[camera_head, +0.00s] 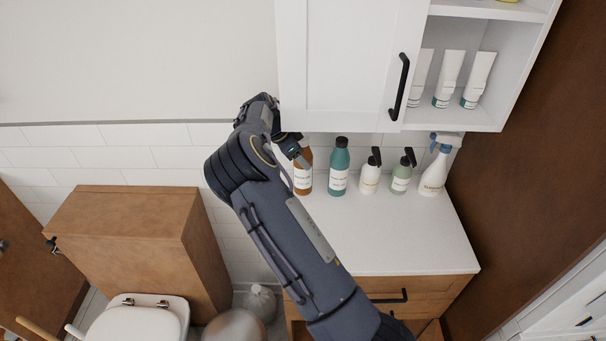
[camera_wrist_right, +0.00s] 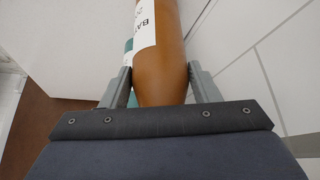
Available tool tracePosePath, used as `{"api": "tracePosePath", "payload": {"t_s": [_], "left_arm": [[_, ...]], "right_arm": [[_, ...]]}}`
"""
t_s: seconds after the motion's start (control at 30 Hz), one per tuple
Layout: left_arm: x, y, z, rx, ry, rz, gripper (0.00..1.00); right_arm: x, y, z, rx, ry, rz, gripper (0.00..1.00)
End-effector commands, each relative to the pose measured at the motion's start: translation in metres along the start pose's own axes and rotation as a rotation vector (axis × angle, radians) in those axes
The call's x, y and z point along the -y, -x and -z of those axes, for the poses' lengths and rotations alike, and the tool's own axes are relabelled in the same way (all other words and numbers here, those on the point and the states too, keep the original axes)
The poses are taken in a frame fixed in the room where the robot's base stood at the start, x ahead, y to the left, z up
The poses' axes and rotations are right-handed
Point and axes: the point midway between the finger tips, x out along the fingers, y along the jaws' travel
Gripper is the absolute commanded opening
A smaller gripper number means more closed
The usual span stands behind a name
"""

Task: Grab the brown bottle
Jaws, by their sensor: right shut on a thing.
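The brown bottle (camera_head: 303,179) stands at the left end of the row on the white counter, partly hidden by my right arm and gripper. It has a white label. My right gripper (camera_head: 297,151) is at the bottle's upper part. In the right wrist view the brown bottle (camera_wrist_right: 162,68) lies between the two fingers of my right gripper (camera_wrist_right: 160,88), which are shut on it from both sides. From these views I cannot tell whether the bottle is lifted off the counter. My left gripper is not in view.
A teal bottle (camera_head: 339,168) stands just right of the brown one. White (camera_head: 370,176) and green (camera_head: 402,176) pump bottles and a spray bottle (camera_head: 434,174) follow. A white wall cabinet (camera_head: 350,60) hangs above. The front of the counter (camera_head: 400,245) is clear.

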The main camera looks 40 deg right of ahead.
Motion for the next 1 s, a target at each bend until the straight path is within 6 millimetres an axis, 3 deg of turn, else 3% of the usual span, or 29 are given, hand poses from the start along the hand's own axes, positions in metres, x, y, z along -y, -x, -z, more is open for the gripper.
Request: {"api": "tracePosePath", "payload": {"t_s": [0.03, 0.2, 0.7, 1.0], "left_arm": [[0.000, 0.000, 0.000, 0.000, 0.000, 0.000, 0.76], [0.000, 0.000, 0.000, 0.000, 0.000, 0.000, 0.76], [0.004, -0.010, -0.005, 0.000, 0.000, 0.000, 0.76], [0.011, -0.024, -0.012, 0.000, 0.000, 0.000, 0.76]], "right_arm": [[0.000, 0.000, 0.000, 0.000, 0.000, 0.000, 0.18], [0.000, 0.000, 0.000, 0.000, 0.000, 0.000, 0.00], [0.001, 0.014, 0.007, 0.001, -0.001, 0.005, 0.00], [0.001, 0.045, -0.052, 0.000, 0.004, 0.006, 0.00]]}}
